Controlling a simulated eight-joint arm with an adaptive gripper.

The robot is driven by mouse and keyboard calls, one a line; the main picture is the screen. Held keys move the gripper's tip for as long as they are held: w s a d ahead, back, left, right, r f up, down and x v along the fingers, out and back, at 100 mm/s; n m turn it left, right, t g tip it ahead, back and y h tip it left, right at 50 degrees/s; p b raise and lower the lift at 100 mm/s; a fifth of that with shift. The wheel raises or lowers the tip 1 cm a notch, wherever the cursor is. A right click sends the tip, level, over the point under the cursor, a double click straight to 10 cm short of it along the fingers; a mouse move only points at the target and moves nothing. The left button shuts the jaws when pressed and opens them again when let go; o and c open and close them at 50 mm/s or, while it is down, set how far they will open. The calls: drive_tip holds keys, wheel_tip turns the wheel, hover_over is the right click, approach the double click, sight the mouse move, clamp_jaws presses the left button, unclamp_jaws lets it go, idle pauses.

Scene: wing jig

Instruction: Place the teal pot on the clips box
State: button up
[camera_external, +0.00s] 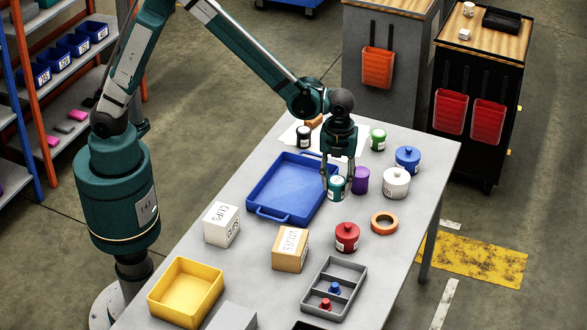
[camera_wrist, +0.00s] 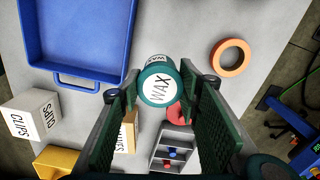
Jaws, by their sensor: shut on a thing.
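The teal pot (camera_external: 337,189) is a small round pot whose lid reads WAX in the wrist view (camera_wrist: 159,87). My gripper (camera_external: 338,180) points down and is shut on the teal pot, one finger on each side. The pot is upright, just right of the blue tray; I cannot tell if it touches the table. The clips box (camera_external: 221,226) is a white cube marked CLIPS, standing on the table left of my gripper, below the tray's lower left corner. It also shows at the left of the wrist view (camera_wrist: 31,112). Its top is bare.
The blue tray (camera_external: 264,211) lies between pot and clips box. A purple pot (camera_external: 361,180) stands close beside the teal one. A waxes-or-similar tan box (camera_external: 290,251), red pot (camera_external: 347,238), tape ring (camera_external: 384,223), grey divided tray (camera_external: 358,263) and yellow bin (camera_external: 172,312) stand nearer.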

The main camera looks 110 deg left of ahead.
drive_tip(key=s+d+r+p, duration=0.3)
drive_tip(key=s+d+r, duration=0.4)
drive_tip(key=s+d, duration=0.6)
wheel_tip(320, 180, up, 3)
drive_tip(key=p, duration=0.3)
hover_over(220, 214)
drive_tip(key=shift+a+r, duration=0.1)
drive_tip(key=shift+r, duration=0.05)
drive_tip(key=shift+f+b, duration=0.65)
drive_tip(key=shift+f, duration=2.25)
drive_tip(key=shift+f, duration=0.15)
drive_tip(key=shift+f+b, duration=0.35)
drive_tip(key=shift+f, duration=1.6)
drive_tip(key=shift+f, duration=0.2)
